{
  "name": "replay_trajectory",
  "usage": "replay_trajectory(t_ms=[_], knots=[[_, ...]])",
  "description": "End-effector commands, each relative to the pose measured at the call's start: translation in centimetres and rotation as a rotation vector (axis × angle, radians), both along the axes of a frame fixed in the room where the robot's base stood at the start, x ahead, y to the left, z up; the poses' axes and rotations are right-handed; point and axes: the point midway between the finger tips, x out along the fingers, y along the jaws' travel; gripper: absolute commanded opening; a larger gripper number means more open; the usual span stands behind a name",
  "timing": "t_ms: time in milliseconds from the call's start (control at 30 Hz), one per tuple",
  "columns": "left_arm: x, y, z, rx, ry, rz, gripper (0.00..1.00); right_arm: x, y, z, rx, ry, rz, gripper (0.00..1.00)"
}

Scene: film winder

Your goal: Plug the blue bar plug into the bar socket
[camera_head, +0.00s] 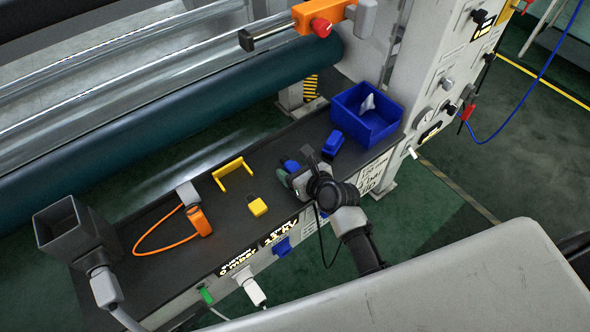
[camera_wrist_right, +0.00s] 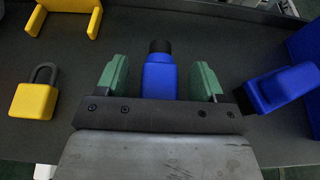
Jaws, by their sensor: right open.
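A blue plug with a black, round end (camera_wrist_right: 160,76) lies on the dark shelf. It also shows in the head view (camera_head: 291,165), partly covered by my right gripper (camera_head: 293,174). In the wrist view the green fingers of my right gripper (camera_wrist_right: 160,80) are open, one on each side of the plug, with a gap at each side. A second blue piece (camera_head: 333,143) lies on the shelf toward the blue bin; it also shows in the wrist view (camera_wrist_right: 281,88). Labels "0 mbar" (camera_head: 237,262) and another stand on the shelf's front face. I cannot make out an empty bar socket. My left gripper is out of view.
A blue bin (camera_head: 367,113) stands at the shelf's right end. A yellow padlock (camera_head: 258,207), a yellow bracket (camera_head: 233,174) and an orange strap piece (camera_head: 199,221) lie left of my right gripper. White (camera_head: 249,286) and blue (camera_head: 283,247) connectors stick out from the front face.

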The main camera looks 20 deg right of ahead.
Motion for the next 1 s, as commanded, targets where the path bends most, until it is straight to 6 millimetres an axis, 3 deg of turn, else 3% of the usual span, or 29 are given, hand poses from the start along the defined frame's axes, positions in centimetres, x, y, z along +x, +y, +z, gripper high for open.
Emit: replay_trajectory(t_ms=[233,600,667,1000], knots=[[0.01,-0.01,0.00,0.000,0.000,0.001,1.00,0.17,0.04,-0.10,0.000,0.000,0.000,0.68],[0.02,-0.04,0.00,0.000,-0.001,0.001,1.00,0.15,0.03,-0.08,0.000,0.000,0.000,0.13],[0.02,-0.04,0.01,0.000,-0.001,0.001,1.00,0.16,0.04,-0.05,0.000,-0.001,-0.001,0.09],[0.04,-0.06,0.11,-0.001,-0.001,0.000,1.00,0.20,0.05,0.87,0.002,-0.004,-0.001,0.08]])
